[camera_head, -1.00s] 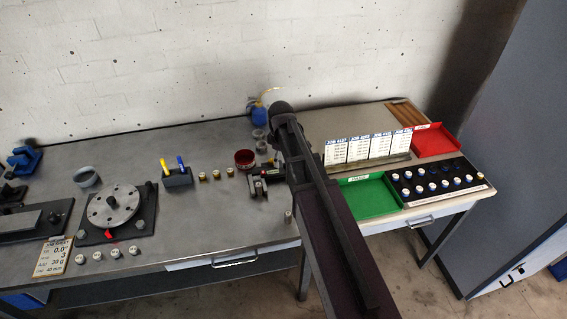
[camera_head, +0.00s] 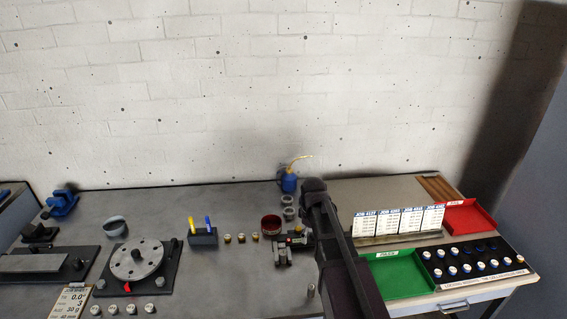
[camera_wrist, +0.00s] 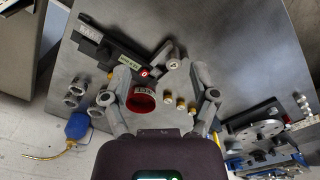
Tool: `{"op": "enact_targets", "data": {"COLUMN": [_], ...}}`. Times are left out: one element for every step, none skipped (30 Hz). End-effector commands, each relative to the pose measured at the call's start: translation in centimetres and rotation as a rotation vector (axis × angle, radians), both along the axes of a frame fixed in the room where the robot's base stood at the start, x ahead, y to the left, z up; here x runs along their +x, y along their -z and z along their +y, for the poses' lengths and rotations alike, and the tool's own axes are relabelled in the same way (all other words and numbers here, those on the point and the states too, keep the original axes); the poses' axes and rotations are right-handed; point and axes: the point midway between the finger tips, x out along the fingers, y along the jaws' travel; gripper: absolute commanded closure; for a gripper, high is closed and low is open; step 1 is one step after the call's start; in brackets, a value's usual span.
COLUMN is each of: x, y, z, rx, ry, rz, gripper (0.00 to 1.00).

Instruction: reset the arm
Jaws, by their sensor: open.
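My gripper (camera_wrist: 162,88) is open and empty in the wrist view, its fingers spread above the grey bench (camera_head: 225,285). A red round cup (camera_head: 271,226) stands below; in the wrist view the cup (camera_wrist: 141,101) appears between the fingers, nearer the left one. I cannot tell the height of the fingers above it. In the head view my arm reaches from the bottom edge up over the bench, and my gripper cannot be made out clearly there.
A rotor disc (camera_head: 137,261) on its stand is at left. A pen block (camera_head: 203,238) and small brass weights (camera_head: 240,238) stand mid-bench. A green tray (camera_head: 402,279), red tray (camera_head: 467,216) and job cards (camera_head: 398,221) are at right.

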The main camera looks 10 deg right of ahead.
Motion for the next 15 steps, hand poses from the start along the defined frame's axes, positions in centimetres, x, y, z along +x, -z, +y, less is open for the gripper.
{"op": "enact_targets", "data": {"x": [-0.1, -0.2, -0.5, -0.8, -1.1, -1.6, -2.0, -2.5, -3.3, -3.9, -4.6, -5.5, -6.3, -7.0, -8.0], "y": [0.0, 0.0, 0.0, 0.0, 0.0, 0.0, 0.0, 0.0, 0.0, 0.0, 0.0, 0.0, 0.0, 0.0, 0.0], "z": [0.0, 0.0, 0.0, 0.0, 0.0, 0.0, 0.0, 0.0, -0.1, -0.1, -0.1, -0.1, -0.1, -0.1, -0.1], "rx": [0.0, 0.0, 0.0, 0.0, 0.0, 0.0, 0.0, 0.0, 0.0, 0.0, 0.0, 0.0, 0.0, 0.0, 0.0], "ry": [0.004, 0.008, 0.018, 0.029, 0.041, 0.064, 0.084, 0.107, 0.143, 0.173, 0.206, 0.252, 0.289, 0.327, 0.377], "rz": [0.0, 0.0, 0.0, 0.0, 0.0, 0.0, 0.0, 0.0, 0.0, 0.0, 0.0, 0.0, 0.0, 0.0, 0.0], "gripper": [0.24, 0.24, 0.24, 0.24, 0.24, 0.24, 0.24, 0.24, 0.24, 0.24, 0.24, 0.24, 0.24, 0.24, 0.24]}}
